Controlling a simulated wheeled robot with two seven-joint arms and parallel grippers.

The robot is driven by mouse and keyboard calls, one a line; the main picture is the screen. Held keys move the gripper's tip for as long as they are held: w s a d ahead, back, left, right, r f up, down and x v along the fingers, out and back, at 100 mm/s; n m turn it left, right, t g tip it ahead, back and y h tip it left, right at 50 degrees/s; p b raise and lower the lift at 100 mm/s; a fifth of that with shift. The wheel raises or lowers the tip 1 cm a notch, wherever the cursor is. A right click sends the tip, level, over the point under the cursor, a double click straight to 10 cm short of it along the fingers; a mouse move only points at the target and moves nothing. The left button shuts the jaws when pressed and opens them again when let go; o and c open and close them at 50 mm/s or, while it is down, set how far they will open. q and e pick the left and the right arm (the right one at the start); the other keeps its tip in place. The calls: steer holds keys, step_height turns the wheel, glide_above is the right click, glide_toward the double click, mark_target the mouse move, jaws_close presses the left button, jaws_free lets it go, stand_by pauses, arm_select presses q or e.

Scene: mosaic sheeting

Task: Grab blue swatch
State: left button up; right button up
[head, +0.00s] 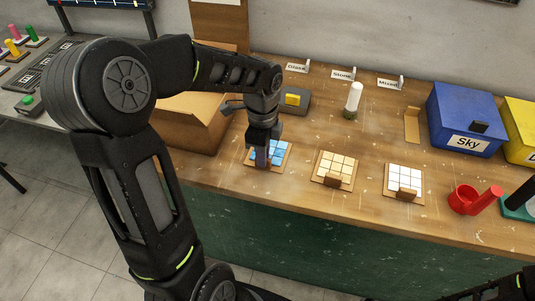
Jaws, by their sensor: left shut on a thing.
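The blue swatch (280,149) is a small wooden-edged board of blue and pale blue tiles. It lies on the wooden counter, left of two similar swatches. My left gripper (263,160) points down over the swatch's front part and is shut on it. The fingers hide the part that they hold. A gap between swatch and counter cannot be made out. Part of my right arm shows in the bottom right corner, but its gripper is not in view.
A cream swatch (335,165) and a white swatch (404,178) lie to the right, each with a brown tab. Behind stand a grey block with a yellow top (293,99), a white cylinder (354,96) and a blue Sky bin (465,118).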

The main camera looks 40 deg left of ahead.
arm_select(q)
jaws_close()
stand_by(0.6)
stand_by(0.4)
steer(key=shift+r, duration=0.5)
step_height(320, 180, up, 9)
stand_by(0.5)
